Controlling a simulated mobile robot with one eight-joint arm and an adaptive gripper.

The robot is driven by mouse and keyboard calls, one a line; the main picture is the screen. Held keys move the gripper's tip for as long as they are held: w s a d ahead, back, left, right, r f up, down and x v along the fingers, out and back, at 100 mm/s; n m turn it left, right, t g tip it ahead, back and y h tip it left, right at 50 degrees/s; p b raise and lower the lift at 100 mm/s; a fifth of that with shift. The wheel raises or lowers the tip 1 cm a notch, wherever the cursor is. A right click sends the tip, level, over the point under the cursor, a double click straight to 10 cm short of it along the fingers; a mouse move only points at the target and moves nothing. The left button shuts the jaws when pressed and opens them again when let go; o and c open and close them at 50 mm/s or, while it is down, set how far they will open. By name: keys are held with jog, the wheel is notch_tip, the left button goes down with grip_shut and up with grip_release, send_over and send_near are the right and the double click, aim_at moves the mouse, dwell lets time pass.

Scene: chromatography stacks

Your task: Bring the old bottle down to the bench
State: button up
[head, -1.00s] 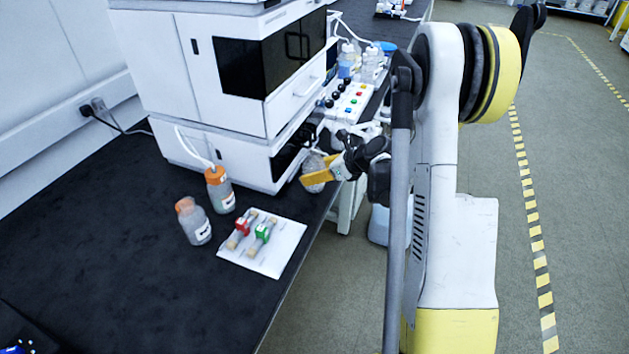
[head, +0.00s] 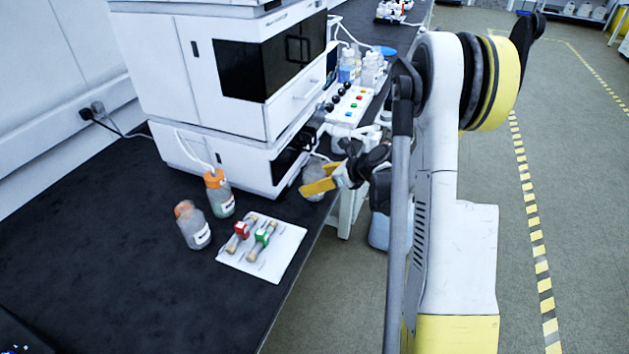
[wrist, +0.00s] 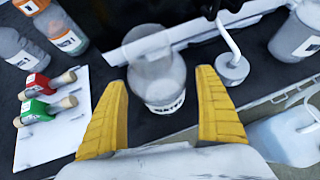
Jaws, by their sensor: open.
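In the head view this bottle (head: 313,172) shows partly behind my gripper, at the bench edge beside the lower instrument module. My gripper (head: 320,181) has yellow fingers. In the wrist view the open gripper (wrist: 162,80) has a gap to the bottle on both sides. The black bench (head: 110,255) runs beneath. I cannot tell by looks which bottle is the old one.
The white instrument stack (head: 215,75) rises behind. Two orange-capped bottles, one with tubing (head: 219,195) and one without (head: 194,226), stand at its front. A white plate (head: 285,250) holds red and green fittings.

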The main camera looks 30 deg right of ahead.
jog(key=p+v, duration=0.4)
jog(key=v, duration=0.7)
jog(key=s+a+r+n+g+h, duration=0.1)
jog(key=s+a+r+n, duration=0.2)
jog(key=a+r+n, duration=0.3)
jog(key=s+a+r+n+g+h, duration=0.1)
jog(key=s+a+r+n, duration=0.25)
jog(key=a+n, duration=0.45)
jog(key=s+a+r+n+h, duration=0.1)
jog(key=s+a+r+n, duration=0.1)
jog(key=s+a+n, duration=0.2)
jog(key=s+a+r+n+h, duration=0.1)
jog(key=s+a+n, duration=0.3)
jog(key=s+n, duration=0.4)
jog(key=r+n, duration=0.1)
jog(key=n, duration=0.3)
jog(key=shift+a+r+n+h, duration=0.15)
jog(key=shift+r+n+h, duration=0.15)
jog(key=shift+r+n, duration=0.1)
